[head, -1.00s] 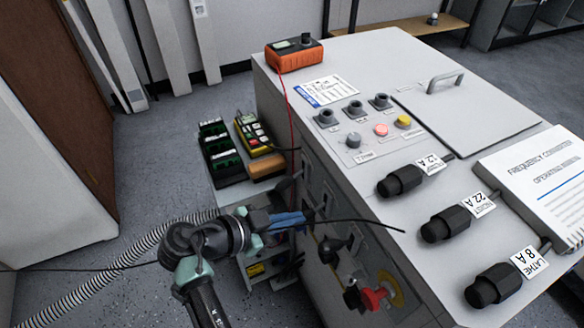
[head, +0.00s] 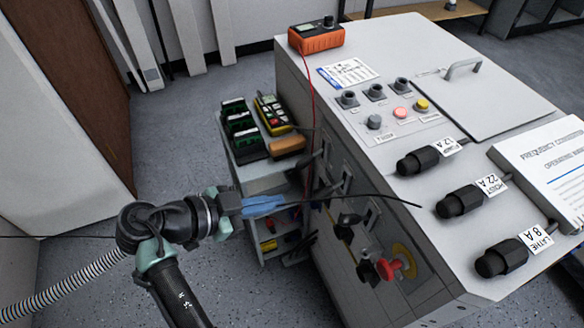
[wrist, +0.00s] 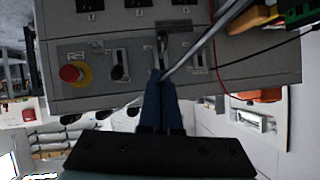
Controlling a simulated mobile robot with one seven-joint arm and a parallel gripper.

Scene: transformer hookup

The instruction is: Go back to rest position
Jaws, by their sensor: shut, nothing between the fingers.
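My gripper (head: 282,202) is in the lower middle of the head view, to the left of the grey cabinet's front (head: 350,250). Its blue fingers are shut with nothing held, and they point toward the cabinet. In the wrist view the closed fingers (wrist: 160,85) point at the cabinet front (wrist: 205,80). The red emergency knob (head: 388,268) on its yellow plate shows below and right of the gripper; it is at the left in the wrist view (wrist: 71,73). A dark cable or rod passes by the fingertips in the head view; what it joins is unclear.
Three black plugs with labels, such as the one marked 8 A (head: 500,260), lie on the cabinet top. An orange meter (head: 316,38) stands at its back edge. A small shelf cart (head: 262,178) with tools stands left of the cabinet. Open floor (head: 190,130) lies beyond.

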